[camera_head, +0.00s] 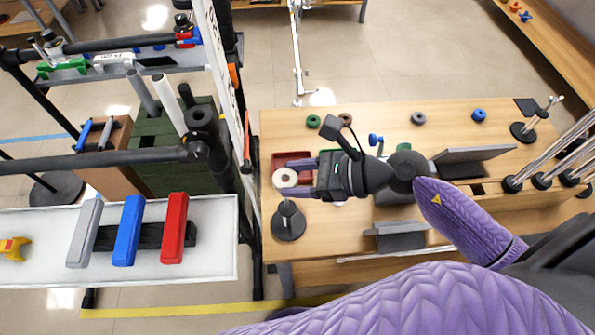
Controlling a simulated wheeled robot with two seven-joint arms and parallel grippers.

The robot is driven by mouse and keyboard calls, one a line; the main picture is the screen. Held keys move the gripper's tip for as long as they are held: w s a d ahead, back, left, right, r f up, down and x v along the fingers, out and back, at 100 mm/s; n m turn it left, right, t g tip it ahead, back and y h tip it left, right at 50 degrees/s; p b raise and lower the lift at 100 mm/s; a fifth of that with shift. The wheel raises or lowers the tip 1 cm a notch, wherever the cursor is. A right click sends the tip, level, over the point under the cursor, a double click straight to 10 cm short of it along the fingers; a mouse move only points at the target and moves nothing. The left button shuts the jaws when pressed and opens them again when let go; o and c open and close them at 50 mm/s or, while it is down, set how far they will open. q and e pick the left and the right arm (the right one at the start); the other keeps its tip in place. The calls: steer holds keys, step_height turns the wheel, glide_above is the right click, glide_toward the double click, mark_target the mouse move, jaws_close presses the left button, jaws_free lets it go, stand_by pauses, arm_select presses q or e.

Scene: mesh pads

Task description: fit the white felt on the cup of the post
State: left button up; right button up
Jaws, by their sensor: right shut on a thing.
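The white felt (284,179) is a pale ring with a dark hole. The post (288,222) stands on a round black base just below the felt in the picture. The height of the felt above the table cannot be told. My left gripper is not in view.
A dark red tray (293,156) lies behind the felt. Green (313,121), brown (345,119), grey (418,118) and blue (479,115) rings lie along the table's back. Grey angled stands (474,153) and metal posts are at the right. A rack with a white tray (222,265) stands left.

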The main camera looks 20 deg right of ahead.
step_height(320, 180, down, 9)
steer(key=b, duration=0.7)
steer(key=shift+b, duration=0.3)
steer(key=o, duration=1.3)
steer(key=shift+r, duration=0.1)
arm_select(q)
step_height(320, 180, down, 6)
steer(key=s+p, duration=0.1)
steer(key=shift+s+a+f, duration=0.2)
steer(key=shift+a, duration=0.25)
arm_select(e)
steer(key=v, duration=1)
